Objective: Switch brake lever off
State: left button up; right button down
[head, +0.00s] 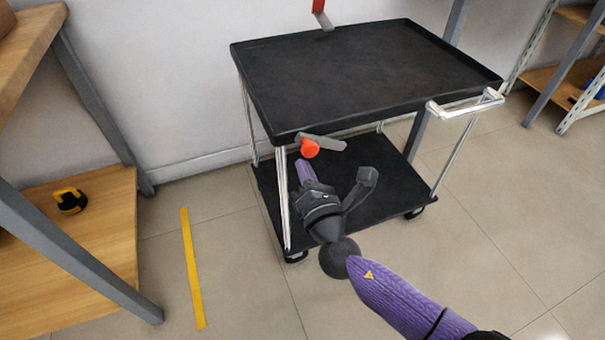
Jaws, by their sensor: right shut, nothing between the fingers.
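A black two-shelf cart (360,75) stands against the wall. Under the front edge of its top shelf, near the left corner, is the brake lever, a grey bar (325,142) with a round orange-red end (309,149). The bar lies nearly level, tilting slightly down to the right. My right gripper (304,168) reaches in from the lower right. Its purple fingertips are shut and empty, just below the orange end. I cannot tell whether they touch it. My left gripper is out of view.
The cart's lower shelf (390,160) is bare behind my right gripper. A white handle (466,104) projects at the cart's right. A wooden shelf unit (100,230) at left holds a yellow-black object (70,200). A yellow strip (192,268) marks the open floor.

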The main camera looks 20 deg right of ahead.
aim_at(310, 147)
jog(key=shift+r, duration=0.1)
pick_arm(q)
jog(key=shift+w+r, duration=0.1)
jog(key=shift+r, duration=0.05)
pick_arm(e)
jog(key=shift+r+m, duration=0.25)
jog(key=shift+m, duration=0.05)
